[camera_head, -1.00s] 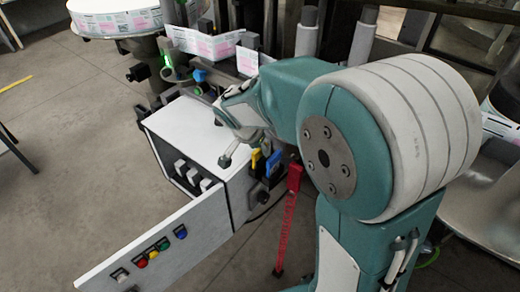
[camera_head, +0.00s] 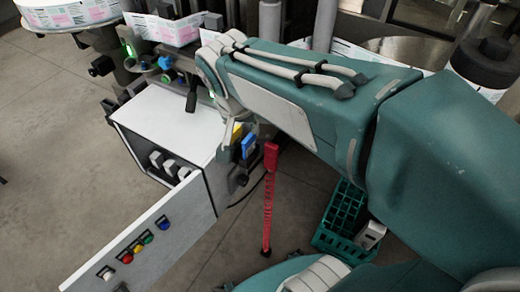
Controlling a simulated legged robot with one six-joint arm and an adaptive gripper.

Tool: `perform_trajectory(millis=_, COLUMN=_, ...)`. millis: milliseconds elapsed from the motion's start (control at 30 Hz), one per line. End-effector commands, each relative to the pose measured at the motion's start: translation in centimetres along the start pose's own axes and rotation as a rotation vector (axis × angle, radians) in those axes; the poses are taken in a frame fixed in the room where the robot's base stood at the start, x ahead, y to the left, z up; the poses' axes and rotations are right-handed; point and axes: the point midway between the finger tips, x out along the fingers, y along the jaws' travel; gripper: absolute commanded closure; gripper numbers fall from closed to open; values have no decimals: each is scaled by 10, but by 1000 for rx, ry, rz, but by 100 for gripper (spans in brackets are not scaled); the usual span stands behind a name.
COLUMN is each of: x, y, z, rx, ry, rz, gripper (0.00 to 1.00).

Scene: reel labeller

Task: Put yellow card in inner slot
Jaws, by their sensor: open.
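A yellow card (camera_head: 237,131) stands upright at the right side of the white cabinet (camera_head: 170,122), beside a blue card (camera_head: 249,145). Both sit in a dark holder on the cabinet's side. The slots are too small and hidden to tell inner from outer. My gripper (camera_head: 229,140) points down at the end of my teal arm, close to the yellow card and partly hidden by the arm. It is open. I cannot tell whether it touches the card.
The cabinet's panel (camera_head: 150,240) with coloured buttons stands open toward the front left. A red lockout strap (camera_head: 268,200) hangs right of the cards. A green crate (camera_head: 340,225) is on the floor. A label reel (camera_head: 70,14) is at the back left. Floor at the left is clear.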

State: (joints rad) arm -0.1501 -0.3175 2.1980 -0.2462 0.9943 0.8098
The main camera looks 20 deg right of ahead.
Motion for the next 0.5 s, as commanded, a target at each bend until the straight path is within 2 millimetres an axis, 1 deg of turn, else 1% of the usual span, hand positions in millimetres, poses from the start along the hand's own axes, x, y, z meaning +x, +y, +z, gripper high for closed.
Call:
perform_trajectory(millis=33, x=-7, y=13, z=10, rx=-55, ry=9, rz=-32, gripper=48)
perform_trajectory(millis=200, x=-19, y=42, z=44, rx=-278, ry=55, rz=-132, gripper=48)
perform_trajectory(millis=333, x=-21, y=55, z=65, rx=-415, ry=102, rz=-181, gripper=48)
perform_trajectory(millis=400, x=-21, y=59, z=72, rx=-466, ry=122, rz=-197, gripper=48)
perform_trajectory(millis=500, x=-21, y=61, z=77, rx=-503, ry=136, rz=-206, gripper=48)
